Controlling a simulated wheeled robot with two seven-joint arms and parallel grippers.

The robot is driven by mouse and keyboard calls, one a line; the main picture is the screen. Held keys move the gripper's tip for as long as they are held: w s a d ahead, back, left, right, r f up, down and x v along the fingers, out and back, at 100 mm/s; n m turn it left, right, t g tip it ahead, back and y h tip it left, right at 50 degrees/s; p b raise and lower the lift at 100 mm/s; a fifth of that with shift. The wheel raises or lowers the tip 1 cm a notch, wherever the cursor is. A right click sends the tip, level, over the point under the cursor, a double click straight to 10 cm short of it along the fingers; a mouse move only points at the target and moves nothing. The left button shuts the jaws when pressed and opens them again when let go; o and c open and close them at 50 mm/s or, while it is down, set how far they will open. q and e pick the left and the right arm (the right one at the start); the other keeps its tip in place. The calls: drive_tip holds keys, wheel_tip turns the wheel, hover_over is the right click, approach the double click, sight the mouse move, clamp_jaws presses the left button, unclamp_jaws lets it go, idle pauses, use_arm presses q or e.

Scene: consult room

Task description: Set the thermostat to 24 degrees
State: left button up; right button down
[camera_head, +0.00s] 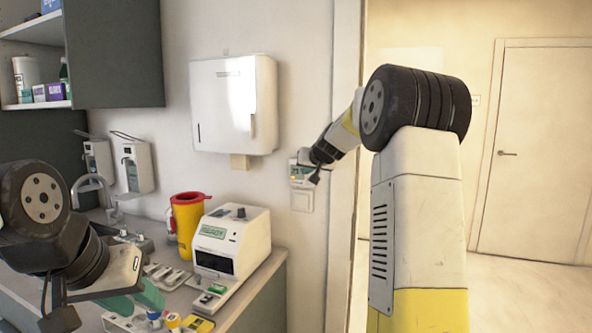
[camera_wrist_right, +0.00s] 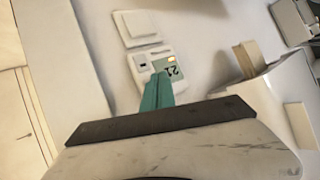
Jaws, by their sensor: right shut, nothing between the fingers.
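The thermostat (camera_head: 301,182) is a small white unit on the wall, left of the door frame, partly hidden by my right gripper in the head view. In the right wrist view the thermostat (camera_wrist_right: 143,67) has a greenish display, which appears tilted and seems to read 21, with an orange light beside it. My right gripper (camera_wrist_right: 158,78) is shut and empty; its teal fingertips are at the thermostat's face, beside the display. I cannot tell whether they touch it. My left gripper (camera_head: 136,300) has teal fingers over the counter at lower left; its opening is unclear.
A blank white switch plate (camera_head: 302,201) is just below the thermostat. A paper towel dispenser (camera_head: 232,104) hangs to the left. A white device (camera_head: 232,243) and a yellow sharps bin (camera_head: 187,225) stand on the counter. The door frame (camera_head: 345,150) is close on the right.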

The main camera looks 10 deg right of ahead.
drive_tip(key=shift+w, duration=0.1)
drive_tip(key=shift+w+d, duration=0.25)
idle(0.3)
drive_tip(key=shift+w+d, duration=0.15)
drive_tip(key=shift+w, duration=0.1)
idle(0.5)
drive_tip(key=shift+s, duration=0.1)
drive_tip(key=shift+s+a, duration=0.4)
drive_tip(key=shift+s, duration=0.1)
idle(0.3)
drive_tip(key=shift+s+a, duration=0.7)
drive_tip(key=shift+s, duration=0.35)
drive_tip(key=shift+s+a, duration=0.7)
drive_tip(key=shift+s, duration=0.35)
